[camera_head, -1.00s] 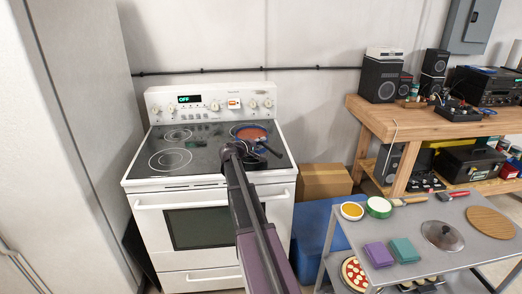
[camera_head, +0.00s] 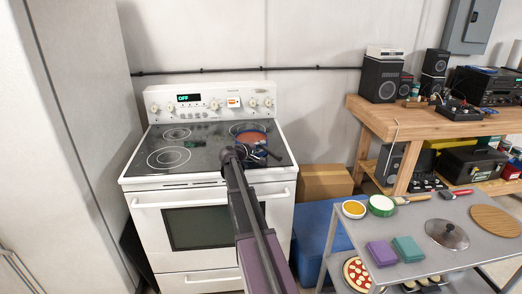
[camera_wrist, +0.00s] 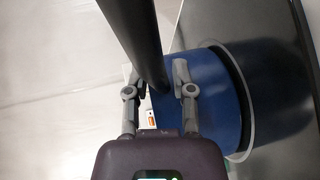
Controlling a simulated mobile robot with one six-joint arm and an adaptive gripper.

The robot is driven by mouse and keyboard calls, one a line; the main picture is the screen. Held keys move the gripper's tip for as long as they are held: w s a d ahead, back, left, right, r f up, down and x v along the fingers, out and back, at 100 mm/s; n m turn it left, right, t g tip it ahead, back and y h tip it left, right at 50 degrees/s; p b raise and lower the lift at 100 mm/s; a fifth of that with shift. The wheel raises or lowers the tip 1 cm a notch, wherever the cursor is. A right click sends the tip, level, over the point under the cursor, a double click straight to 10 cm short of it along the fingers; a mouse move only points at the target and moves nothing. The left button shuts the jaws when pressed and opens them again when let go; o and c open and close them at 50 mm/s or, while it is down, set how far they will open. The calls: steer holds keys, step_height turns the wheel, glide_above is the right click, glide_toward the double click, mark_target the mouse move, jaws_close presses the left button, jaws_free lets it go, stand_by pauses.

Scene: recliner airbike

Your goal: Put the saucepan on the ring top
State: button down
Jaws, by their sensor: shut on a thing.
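The blue saucepan (camera_wrist: 205,103) shows beside my fingers in the wrist view, above or on the dark stovetop; a pale curved line runs along its side. My gripper (camera_wrist: 160,90) is shut on its black handle (camera_wrist: 133,35), which passes between the fingers. In the head view the saucepan (camera_head: 258,158) is partly hidden behind my gripper (camera_head: 240,150) at the right of the cooktop. A reddish-brown round area (camera_head: 251,131) lies just behind it; I cannot tell whether it belongs to the saucepan. I cannot tell whether the saucepan touches the cooktop.
The white stove (camera_head: 165,205) has ring marks (camera_head: 169,158) on the left of its black top and a small green thing (camera_head: 195,143) near the middle. At right, a grey cart (camera_head: 400,215) carries a pan lid (camera_head: 447,234), bowls and boxes. A cardboard box (camera_head: 325,181) stands between.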

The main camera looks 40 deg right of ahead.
steer(key=shift+c, duration=2.4)
jaws_free()
steer(key=shift+a, duration=0.15)
steer(key=p+v, duration=0.2)
steer(key=v, duration=0.9)
steer(key=shift+a+r, duration=0.15)
steer(key=shift+a, duration=0.25)
steer(key=s+a+f+g+y, duration=0.1)
steer(key=s+a+f+y, duration=0.4)
steer(key=a, duration=0.7)
steer(key=s+a+f+y, duration=0.5)
steer(key=s+a, duration=0.4)
steer(key=a, duration=0.4)
steer(key=s+a+f+m+g+y, duration=0.1)
steer(key=s+a+f+y, duration=0.4)
steer(key=s+a, duration=0.3)
steer(key=a, duration=0.4)
steer(key=shift+a+f+g+y, duration=0.2)
steer(key=shift+a+g+y, duration=0.1)
steer(key=shift+y, duration=0.1)
